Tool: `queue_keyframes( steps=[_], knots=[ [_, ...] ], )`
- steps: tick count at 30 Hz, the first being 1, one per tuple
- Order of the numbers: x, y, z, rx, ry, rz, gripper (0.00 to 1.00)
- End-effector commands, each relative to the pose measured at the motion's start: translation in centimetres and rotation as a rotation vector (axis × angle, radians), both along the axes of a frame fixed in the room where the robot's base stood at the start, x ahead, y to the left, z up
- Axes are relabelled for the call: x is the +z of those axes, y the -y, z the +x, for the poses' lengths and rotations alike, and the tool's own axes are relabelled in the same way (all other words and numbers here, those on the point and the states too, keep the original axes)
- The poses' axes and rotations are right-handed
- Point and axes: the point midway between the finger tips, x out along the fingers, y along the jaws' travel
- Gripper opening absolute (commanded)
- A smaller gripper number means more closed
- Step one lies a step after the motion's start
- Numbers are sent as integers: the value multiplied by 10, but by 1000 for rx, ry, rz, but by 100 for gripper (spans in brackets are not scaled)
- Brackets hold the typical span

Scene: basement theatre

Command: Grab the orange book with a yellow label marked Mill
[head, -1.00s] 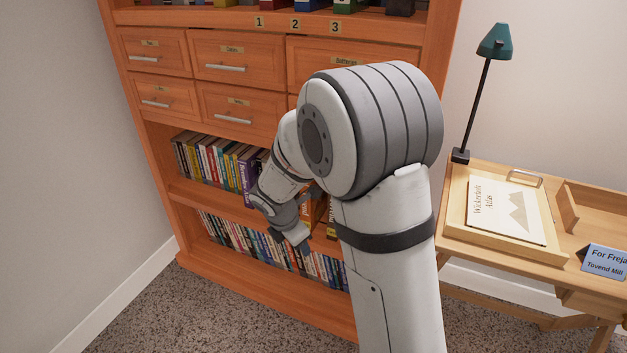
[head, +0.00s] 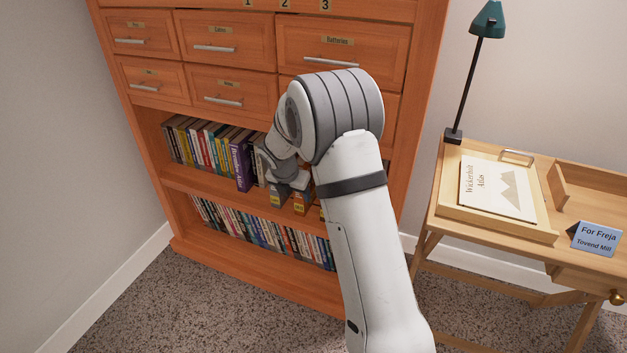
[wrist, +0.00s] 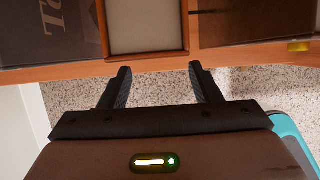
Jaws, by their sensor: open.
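An orange book (head: 300,204) with a yellow label stands on the open middle shelf. The label's word is too small to read. A grey item (head: 276,199) with a similar label stands to its left. My gripper (head: 288,184) is just above and in front of them, its fingertips hard to make out in the head view. In the wrist view my gripper (wrist: 161,84) is open and empty, its fingers spread. Beyond the fingertips, roughly between them, is a pale block with an orange-brown border (wrist: 147,27), seemingly a book from above. They look apart.
A purple book (head: 240,166) and other upright books stand to the left on the same shelf. The lower shelf holds a row of books (head: 265,232). Drawers (head: 225,88) are above. A desk (head: 448,200) with a lamp (head: 487,20) stands right.

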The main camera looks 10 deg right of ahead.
Motion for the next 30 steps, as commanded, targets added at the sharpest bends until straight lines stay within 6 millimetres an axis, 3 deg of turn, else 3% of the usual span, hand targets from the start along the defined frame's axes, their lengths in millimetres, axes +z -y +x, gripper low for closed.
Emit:
queue_keyframes(
  steps=[5,13,30],
  knots=[
    [-10,3,4,1,-1,0,57],
    [-46,11,15,0,0,1,57],
    [-47,11,16,1,0,1,57]
  ],
)
